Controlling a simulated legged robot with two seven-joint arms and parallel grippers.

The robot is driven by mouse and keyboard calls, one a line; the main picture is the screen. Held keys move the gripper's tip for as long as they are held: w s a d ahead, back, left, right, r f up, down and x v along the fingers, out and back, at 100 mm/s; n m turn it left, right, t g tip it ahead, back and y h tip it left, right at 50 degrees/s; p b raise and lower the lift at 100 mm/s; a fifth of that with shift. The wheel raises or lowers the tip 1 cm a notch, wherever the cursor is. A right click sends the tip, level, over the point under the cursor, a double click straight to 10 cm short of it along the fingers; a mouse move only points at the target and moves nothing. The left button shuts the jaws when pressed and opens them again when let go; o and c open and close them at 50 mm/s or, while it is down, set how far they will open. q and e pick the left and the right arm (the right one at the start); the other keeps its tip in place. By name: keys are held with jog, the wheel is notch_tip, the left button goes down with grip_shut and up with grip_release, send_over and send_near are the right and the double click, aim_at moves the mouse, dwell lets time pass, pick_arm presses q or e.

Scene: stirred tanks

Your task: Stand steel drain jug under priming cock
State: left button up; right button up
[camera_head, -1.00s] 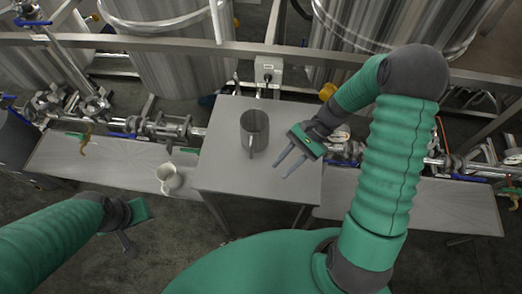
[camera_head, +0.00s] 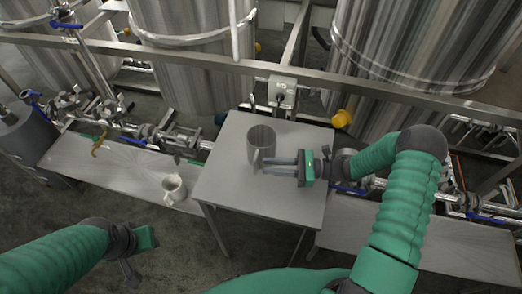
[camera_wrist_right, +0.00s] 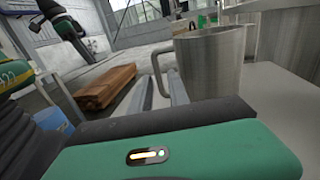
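A steel jug (camera_head: 262,143) stands upright on the small steel table, its handle facing me. It also shows in the right wrist view (camera_wrist_right: 212,62). My right gripper (camera_head: 266,164) is open at the handle. In the wrist view its two fingers (camera_wrist_right: 161,92) point at the jug, with the handle (camera_wrist_right: 158,68) between their lines; contact is not clear. A brass-coloured cock (camera_head: 100,142) hangs from the pipework at left; I cannot tell whether it is the priming cock. My left gripper (camera_head: 131,272) hangs low at left, apart from everything; its opening is unclear.
The small table (camera_head: 230,180) is otherwise clear. Pipes and valves run behind the benches, below a steel rail (camera_head: 200,57). Large tanks (camera_head: 405,50) stand behind. A control box (camera_head: 282,92) sits behind the table.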

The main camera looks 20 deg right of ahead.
aim_at(255, 172)
jog(key=p+x, duration=0.1)
jog(key=x, duration=0.4)
jog(key=shift+a+r, duration=0.15)
jog(key=shift+a, duration=0.2)
jog(key=shift+d, duration=0.25)
grip_shut()
jog(key=shift+a, duration=0.1)
dwell(0.6)
